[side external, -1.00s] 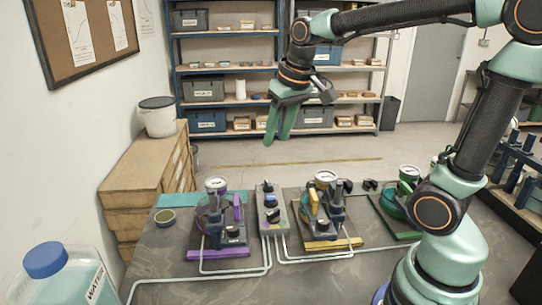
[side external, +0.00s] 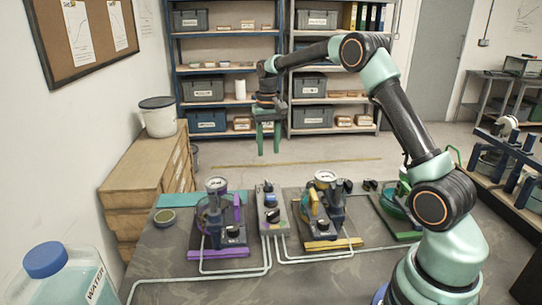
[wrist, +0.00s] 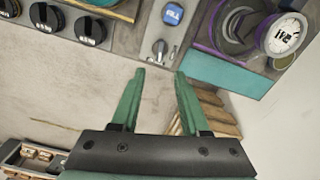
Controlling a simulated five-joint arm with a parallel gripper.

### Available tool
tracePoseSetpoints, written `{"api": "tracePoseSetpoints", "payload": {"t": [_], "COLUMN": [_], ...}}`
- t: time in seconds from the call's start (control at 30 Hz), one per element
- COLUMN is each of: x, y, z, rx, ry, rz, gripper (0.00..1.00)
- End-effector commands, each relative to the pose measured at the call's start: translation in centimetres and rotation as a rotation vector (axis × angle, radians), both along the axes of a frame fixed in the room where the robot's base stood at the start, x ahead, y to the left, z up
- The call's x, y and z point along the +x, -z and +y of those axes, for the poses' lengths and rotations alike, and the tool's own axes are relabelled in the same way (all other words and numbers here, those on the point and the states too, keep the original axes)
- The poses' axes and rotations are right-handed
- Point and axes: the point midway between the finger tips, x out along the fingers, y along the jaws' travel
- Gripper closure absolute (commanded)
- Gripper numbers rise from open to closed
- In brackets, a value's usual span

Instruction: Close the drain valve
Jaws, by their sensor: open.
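My gripper (side external: 268,150) hangs in the air, pointing down, above and behind the bench stations. Its two green fingers are apart with nothing between them, as the wrist view (wrist: 159,74) also shows. I cannot tell which part is the drain valve; no label reads as such. A grey control box (side external: 270,212) with dark knobs stands between the purple-based station (side external: 220,252) and the yellow-based station (side external: 335,244). In the wrist view, a small metal lever (wrist: 160,47) and a blue button (wrist: 173,14) lie beyond the fingertips, apart from them.
A green-based station (side external: 398,222) stands at the right, close to my arm. Pale pipes (side external: 235,270) run along the bench front. A blue-capped water container (side external: 55,275) is front left. Cardboard boxes (side external: 135,195) and shelves (side external: 235,70) stand behind. Air around my gripper is clear.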

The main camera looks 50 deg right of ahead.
Motion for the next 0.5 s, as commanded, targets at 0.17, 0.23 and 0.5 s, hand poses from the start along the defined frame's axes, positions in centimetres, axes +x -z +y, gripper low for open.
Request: {"api": "tracePoseSetpoints", "payload": {"t": [0.17, 0.23, 0.5], "x": [-0.1, -0.2, -0.1], "y": [2.8, 4.2, 9.0], "z": [0.1, 0.1, 0.1], "rx": [0.002, 0.002, 0.001], "ry": [-0.001, -0.001, -0.002], "rz": [0.005, 0.005, 0.003], "gripper": [0.55, 0.55, 0.55]}}
